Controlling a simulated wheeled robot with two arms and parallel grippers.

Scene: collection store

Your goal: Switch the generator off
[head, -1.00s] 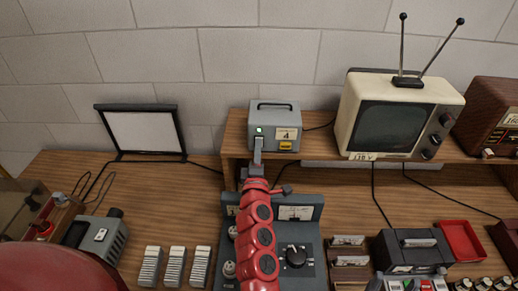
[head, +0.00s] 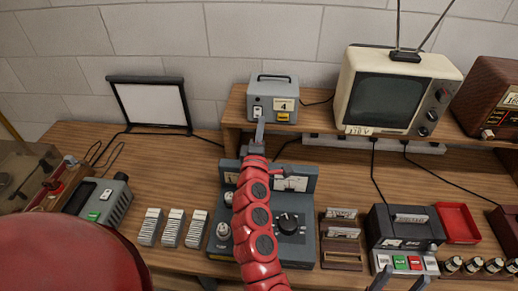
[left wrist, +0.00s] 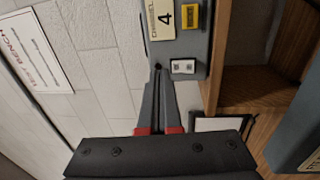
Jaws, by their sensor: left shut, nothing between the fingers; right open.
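The generator is taken to be the grey box (head: 273,97) with a carrying handle and a "4" label on the shelf. My right gripper (head: 399,280) is open at the bottom edge.
An old television (head: 390,95) and a brown radio (head: 492,98) stand on the same shelf. Below my left arm is a grey panel with a black knob (head: 288,223). A box with coloured buttons (head: 408,262) is by my right gripper. A framed screen (head: 150,103) stands at left.

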